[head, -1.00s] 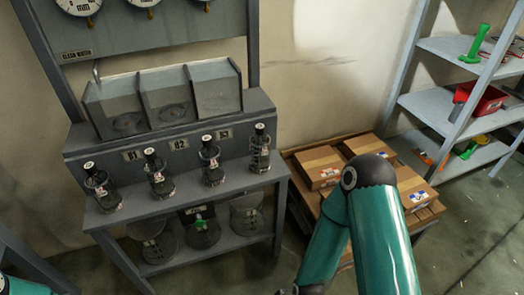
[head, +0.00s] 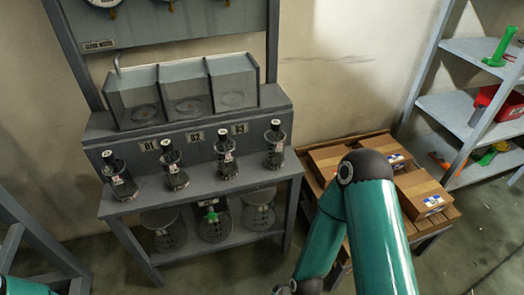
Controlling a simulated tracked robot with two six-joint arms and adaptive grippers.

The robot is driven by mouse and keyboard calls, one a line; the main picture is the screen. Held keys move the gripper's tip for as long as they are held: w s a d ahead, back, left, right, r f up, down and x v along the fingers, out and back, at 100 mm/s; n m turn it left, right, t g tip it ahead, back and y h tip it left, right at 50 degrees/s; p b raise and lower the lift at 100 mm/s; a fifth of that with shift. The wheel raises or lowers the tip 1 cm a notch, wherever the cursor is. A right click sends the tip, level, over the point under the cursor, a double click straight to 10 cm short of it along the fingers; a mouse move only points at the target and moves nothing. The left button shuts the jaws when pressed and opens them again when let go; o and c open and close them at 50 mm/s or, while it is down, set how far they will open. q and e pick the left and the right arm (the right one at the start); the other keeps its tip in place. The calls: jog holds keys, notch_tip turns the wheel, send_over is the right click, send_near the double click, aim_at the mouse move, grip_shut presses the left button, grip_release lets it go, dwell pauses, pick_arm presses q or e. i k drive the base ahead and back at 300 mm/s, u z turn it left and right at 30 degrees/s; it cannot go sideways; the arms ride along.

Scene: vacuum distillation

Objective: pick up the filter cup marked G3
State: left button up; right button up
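Several small glass vessels with black tops stand upright in a row on the bench's front ledge: one at the left end (head: 121,187), a second (head: 175,178), a third (head: 227,168) and one at the right end (head: 274,157). They carry small labels too small to read, so I cannot tell which thing, if any, is marked G3. Larger clear vessels (head: 163,235) stand on the lower shelf, one with a green part (head: 212,216). My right arm comes in at the lower right, and a bit of my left arm shows at the bottom left. Neither gripper is visible.
The grey bench (head: 196,203) has three clear bins (head: 134,105) above plates reading about 01, 02 and 03. Cardboard boxes (head: 421,190) lie on a wooden pallet (head: 436,222), partly behind my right arm. A shelf unit (head: 460,112) stands at the right. Floor at lower right is clear.

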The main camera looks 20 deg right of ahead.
aim_at(275, 139)
jog(key=z, duration=0.5)
jog(key=i, duration=0.15)
jog(key=u, duration=2.3)
jog(key=k, duration=1.2)
jog(key=z, duration=1.05)
jog(key=i, duration=1.2)
jog(key=z, duration=0.5)
